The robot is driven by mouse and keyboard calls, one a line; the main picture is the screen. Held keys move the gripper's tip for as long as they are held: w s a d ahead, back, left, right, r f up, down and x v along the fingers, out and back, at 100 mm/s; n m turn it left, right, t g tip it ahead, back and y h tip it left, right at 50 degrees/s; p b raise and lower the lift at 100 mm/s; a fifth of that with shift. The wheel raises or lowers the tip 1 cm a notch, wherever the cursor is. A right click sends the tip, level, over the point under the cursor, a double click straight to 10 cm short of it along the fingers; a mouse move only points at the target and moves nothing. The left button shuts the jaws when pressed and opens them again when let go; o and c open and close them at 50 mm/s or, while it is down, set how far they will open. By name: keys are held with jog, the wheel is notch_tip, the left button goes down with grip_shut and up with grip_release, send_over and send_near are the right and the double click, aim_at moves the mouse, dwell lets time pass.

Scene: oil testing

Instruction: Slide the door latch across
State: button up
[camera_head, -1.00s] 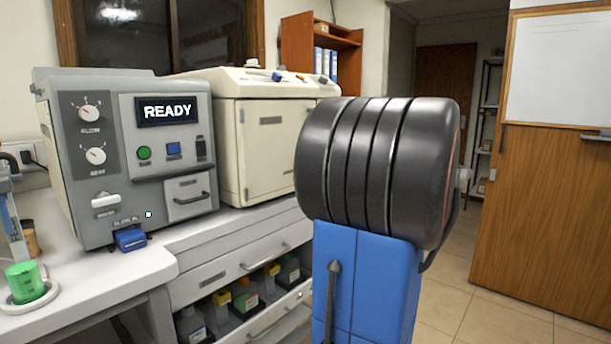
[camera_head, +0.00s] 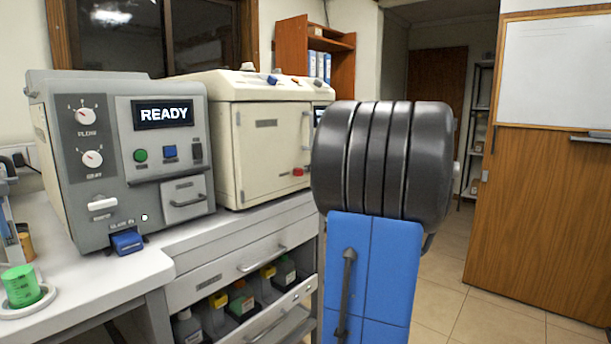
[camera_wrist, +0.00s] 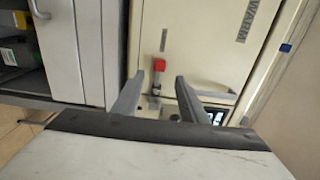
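The door latch has a small red knob (camera_head: 298,172) low on the right side of the cream oven's closed door (camera_head: 265,150). In the wrist view the red knob (camera_wrist: 159,65) sits on a short grey part against the cream door. My gripper (camera_wrist: 160,78) is open, with its two grey fingers on either side of the knob in that view and nothing held. I cannot tell whether the fingertips touch the latch. In the head view my arm hides my gripper.
The grey machine reading READY (camera_head: 165,113) stands left of the oven on the counter. A drawer front (camera_head: 240,262) and a shelf of bottles lie below. A green cup (camera_head: 21,286) is at the left edge. Open floor and a wooden door (camera_head: 535,220) are at right.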

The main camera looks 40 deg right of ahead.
aim_at(301, 173)
jog(key=shift+w+a, duration=0.15)
jog(key=shift+w, duration=1.85)
jog(key=shift+w+a, duration=0.15)
jog(key=shift+w, duration=1.8)
